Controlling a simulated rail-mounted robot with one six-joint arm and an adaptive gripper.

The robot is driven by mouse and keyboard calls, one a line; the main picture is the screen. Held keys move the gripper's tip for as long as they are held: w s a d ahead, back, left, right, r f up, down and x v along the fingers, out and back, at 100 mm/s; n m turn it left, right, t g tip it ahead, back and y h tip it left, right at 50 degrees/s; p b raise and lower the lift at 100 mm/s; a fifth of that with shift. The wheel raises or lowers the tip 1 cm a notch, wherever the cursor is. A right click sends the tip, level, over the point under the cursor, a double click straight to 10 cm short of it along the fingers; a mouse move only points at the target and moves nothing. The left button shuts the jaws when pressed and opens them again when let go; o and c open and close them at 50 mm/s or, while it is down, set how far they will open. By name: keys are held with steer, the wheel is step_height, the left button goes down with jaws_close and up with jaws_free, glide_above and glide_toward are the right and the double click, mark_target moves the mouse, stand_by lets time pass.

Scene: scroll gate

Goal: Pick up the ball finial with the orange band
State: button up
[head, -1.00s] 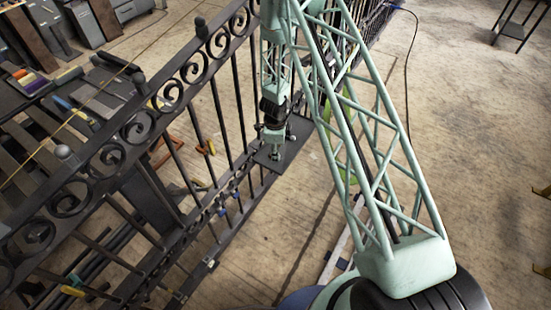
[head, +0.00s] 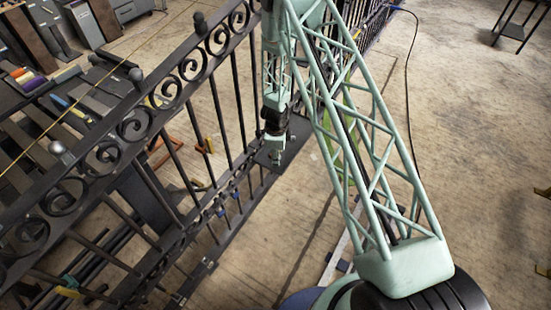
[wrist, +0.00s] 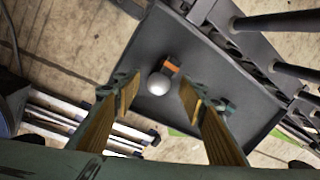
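The ball finial with the orange band (wrist: 159,83) lies on a dark grey tray (wrist: 245,88) in the wrist view. Its pale round ball faces me and its orange band (wrist: 171,67) is behind it. My gripper (wrist: 156,92) is open, with one wood-toned finger on each side of the ball; I cannot tell its height above it. Another piece with a teal band (wrist: 223,105) lies on the tray beside the right finger, partly hidden by it. In the head view my gripper (head: 276,158) hangs over the tray (head: 291,144), and the finial cannot be made out.
A black scroll gate (head: 162,101) with ball-topped posts runs along the left of my arm. Its bars (wrist: 275,22) pass close to the tray in the wrist view. Tools lie on the bench behind the gate. The floor to the right (head: 470,130) is mostly open.

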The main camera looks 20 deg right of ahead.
stand_by(0.5)
steer(key=c, duration=1.2)
steer(key=shift+o, duration=0.2)
steer(key=shift+r, duration=0.1)
step_height(320, 180, up, 10)
steer(key=p, duration=0.6)
stand_by(0.5)
